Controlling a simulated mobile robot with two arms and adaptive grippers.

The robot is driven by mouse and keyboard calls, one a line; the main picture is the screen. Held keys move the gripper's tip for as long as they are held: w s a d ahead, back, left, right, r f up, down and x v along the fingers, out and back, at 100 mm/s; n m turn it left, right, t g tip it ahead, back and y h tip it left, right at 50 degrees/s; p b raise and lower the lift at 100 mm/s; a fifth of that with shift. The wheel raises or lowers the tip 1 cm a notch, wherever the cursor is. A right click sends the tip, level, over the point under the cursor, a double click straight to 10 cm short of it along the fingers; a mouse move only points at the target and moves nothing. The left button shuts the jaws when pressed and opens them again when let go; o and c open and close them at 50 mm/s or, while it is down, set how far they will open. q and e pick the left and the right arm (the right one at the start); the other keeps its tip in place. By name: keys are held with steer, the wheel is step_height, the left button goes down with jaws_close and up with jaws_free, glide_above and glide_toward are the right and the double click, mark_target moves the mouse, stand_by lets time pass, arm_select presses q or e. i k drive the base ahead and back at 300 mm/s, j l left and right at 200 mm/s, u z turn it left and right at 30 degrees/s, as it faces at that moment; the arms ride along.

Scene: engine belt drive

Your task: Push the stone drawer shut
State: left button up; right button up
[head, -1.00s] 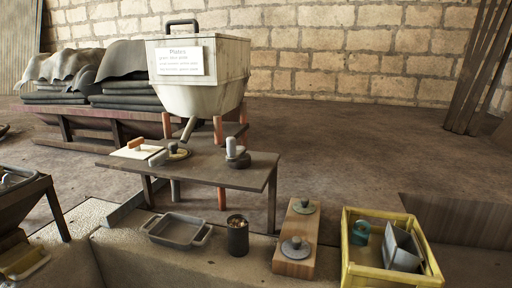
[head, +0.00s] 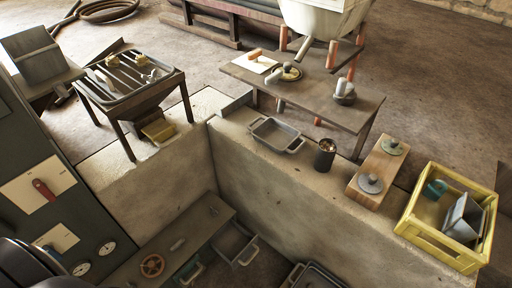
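No drawer carries a readable stone label, so I cannot tell for sure which one is the stone drawer. A grey drawer (head: 232,243) with a pale handle stands pulled out from the low bench in the pit. Beside it, a second drawer front with a teal handle (head: 190,272) shows at the lower edge, partly cut off. A yellow tray-like drawer (head: 158,131) juts out under the slatted hopper stand (head: 130,85) at the left, with small lumps on its slats. Neither of my grippers shows in the head view.
A low bench (head: 165,250) with a red-brown handwheel stands below the concrete ledge (head: 290,185). On the ledge are a grey tray (head: 275,134), a dark can (head: 325,155), a wooden block (head: 378,172) and a yellow crate (head: 440,225). A dark control panel (head: 40,180) stands left.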

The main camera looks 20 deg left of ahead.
mark_target(234, 244)
steer(key=k+l+u, duration=0.1)
steer(key=u, duration=0.75)
steer(key=k+j, duration=0.2)
